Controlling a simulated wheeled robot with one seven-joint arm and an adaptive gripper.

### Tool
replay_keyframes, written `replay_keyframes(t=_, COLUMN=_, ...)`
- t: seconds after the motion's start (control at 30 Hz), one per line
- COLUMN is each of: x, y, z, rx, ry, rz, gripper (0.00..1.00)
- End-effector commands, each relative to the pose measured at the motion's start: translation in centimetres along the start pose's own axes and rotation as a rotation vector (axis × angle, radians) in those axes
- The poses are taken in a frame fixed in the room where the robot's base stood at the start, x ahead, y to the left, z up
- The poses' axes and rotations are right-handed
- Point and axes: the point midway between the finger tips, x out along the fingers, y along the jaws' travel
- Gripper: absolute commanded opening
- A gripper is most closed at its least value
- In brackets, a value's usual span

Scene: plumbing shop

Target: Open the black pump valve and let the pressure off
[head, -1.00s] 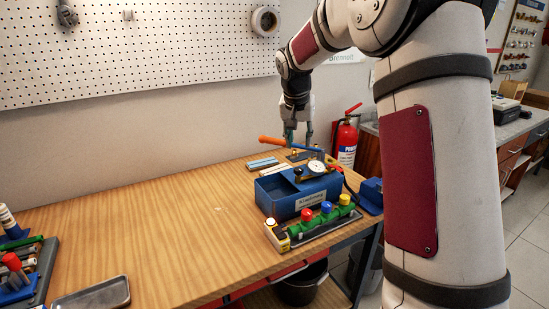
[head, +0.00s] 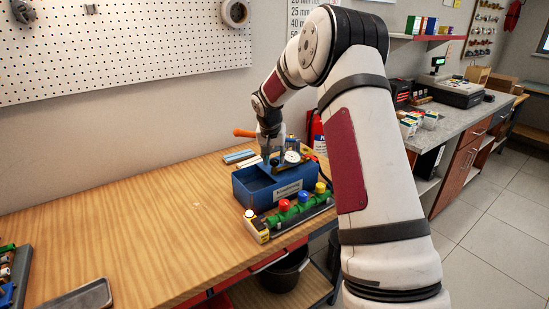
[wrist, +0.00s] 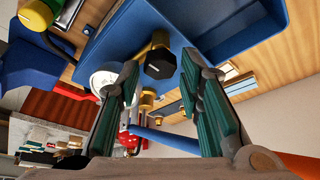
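A blue test pump with an open tank (head: 253,195) stands near the right end of the workbench. The black valve knob (wrist: 160,62), on a brass stem, shows in the wrist view. A white pressure gauge (head: 292,157) is mounted on the pump; it also shows left of the knob in the wrist view (wrist: 103,80). The orange pump grip (head: 244,133) sticks out to the left behind my gripper. My gripper (head: 272,152) points down over the pump. Its two green-padded fingers are open and empty, one on each side of the knob. I cannot tell whether they touch it.
A green manifold (head: 295,210) with red, blue and yellow caps lies in front of the pump. Rods (head: 240,156) lie behind the tank. A metal tray (head: 85,296) is at the front left. The middle of the workbench (head: 170,215) is clear. A fire extinguisher (head: 316,130) stands behind.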

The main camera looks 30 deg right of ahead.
Motion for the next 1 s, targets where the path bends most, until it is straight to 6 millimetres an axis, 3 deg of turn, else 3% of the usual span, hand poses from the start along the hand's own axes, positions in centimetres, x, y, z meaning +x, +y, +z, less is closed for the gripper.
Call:
replay_keyframes(t=0.4, x=0.78, y=-0.03, z=-0.01, rx=0.001, ry=0.001, rz=-0.001, gripper=0.34)
replay_keyframes(t=0.57, x=0.77, y=-0.03, z=0.00, rx=0.000, ry=0.000, rz=-0.001, gripper=0.00)
replay_keyframes(t=1.0, x=0.72, y=0.13, z=0.03, rx=-0.066, ry=-0.001, rz=-0.028, gripper=0.00)
